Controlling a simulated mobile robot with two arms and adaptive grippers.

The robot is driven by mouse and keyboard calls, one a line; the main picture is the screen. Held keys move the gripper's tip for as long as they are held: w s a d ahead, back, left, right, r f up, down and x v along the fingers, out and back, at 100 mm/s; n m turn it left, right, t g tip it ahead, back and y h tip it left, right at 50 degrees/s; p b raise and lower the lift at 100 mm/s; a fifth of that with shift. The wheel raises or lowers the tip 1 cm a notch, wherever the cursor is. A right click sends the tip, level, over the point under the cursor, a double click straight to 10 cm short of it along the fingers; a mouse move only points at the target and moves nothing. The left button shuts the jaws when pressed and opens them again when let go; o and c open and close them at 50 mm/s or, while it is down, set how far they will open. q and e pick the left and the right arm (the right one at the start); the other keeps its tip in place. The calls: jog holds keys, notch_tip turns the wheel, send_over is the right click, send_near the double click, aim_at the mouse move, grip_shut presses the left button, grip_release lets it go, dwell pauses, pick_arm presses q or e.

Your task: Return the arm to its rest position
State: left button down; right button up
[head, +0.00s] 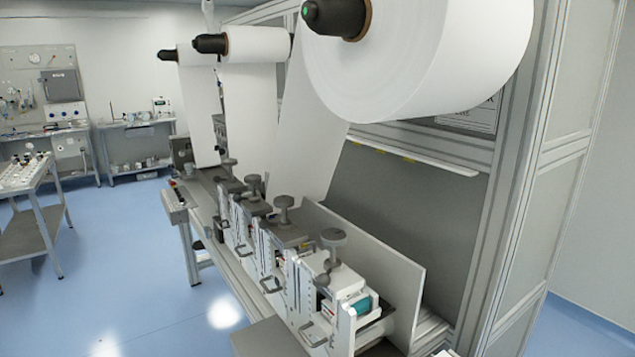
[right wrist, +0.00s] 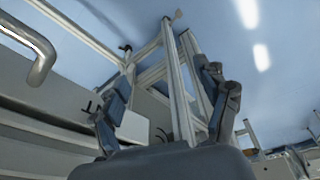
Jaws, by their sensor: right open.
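My right gripper (right wrist: 164,75) shows in the right wrist view with its two dark fingers spread apart. It is open, and nothing is between the fingers. Metal frame legs and blue floor show beyond it. Neither of my arms shows in the head view, and my left gripper is in neither view. The web converter (head: 290,250) fills the middle and right of the head view, with several knobbed modules in a row.
A large white roll (head: 420,60) hangs at the upper right, with smaller rolls behind it. A metal handle (right wrist: 40,60) is at the upper left of the right wrist view. A cart (head: 40,215) stands at left. Blue floor (head: 130,250) lies clear between cart and machine.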

jog(key=s+d+f+g+b, duration=0.15)
jog(key=s+f, duration=0.25)
jog(key=f, duration=0.6)
jog(key=s+f+t+b, duration=0.1)
jog(key=s+f+b, duration=0.25)
jog(key=f, duration=0.75)
jog(key=s+d+f+g+b, duration=0.1)
jog(key=s+f+b, duration=0.1)
jog(key=s+f, duration=0.7)
jog(key=shift+s+d+f, duration=0.35)
jog(key=shift+s+d, duration=0.05)
jog(key=shift+s, duration=0.85)
